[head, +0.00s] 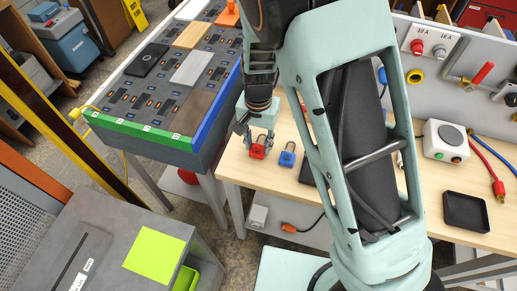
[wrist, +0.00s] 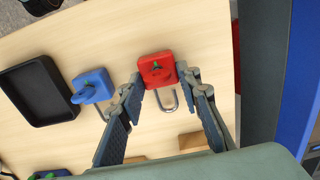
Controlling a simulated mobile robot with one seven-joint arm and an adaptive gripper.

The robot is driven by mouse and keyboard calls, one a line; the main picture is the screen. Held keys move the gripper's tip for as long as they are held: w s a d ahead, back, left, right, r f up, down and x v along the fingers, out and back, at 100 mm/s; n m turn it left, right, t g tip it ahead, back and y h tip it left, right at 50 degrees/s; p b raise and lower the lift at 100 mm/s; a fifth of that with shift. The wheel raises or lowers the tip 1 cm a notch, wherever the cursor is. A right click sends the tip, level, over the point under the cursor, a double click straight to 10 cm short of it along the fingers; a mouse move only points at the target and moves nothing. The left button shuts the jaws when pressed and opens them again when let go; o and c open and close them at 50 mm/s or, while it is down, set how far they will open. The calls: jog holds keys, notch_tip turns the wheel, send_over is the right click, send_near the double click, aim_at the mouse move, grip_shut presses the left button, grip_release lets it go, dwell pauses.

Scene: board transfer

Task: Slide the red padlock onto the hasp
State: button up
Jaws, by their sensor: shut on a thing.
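The red padlock (head: 258,151) is at the left end of the wooden workbench in the head view. In the wrist view the red padlock (wrist: 157,68) sits between the two fingertips of my gripper (wrist: 164,77), its metal shackle pointing toward the palm side. My gripper (head: 260,138) is shut on its body. The wrist view does not show clearly whether it is lifted off the bench. A blue padlock (head: 287,158) lies close beside it and also shows in the wrist view (wrist: 93,86). I cannot make out the hasp with certainty in either view.
The wooden bench (head: 430,185) carries a black tray (head: 466,210) and a white box with buttons (head: 446,140). A grey upright panel (head: 440,75) with fittings stands behind. A board table (head: 140,128) with green and blue edges stands left. My arm hides the bench's middle.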

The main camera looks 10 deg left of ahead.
jog(key=shift+r+p, duration=2.35)
jog(key=shift+r, duration=0.65)
jog(key=shift+s, duration=0.15)
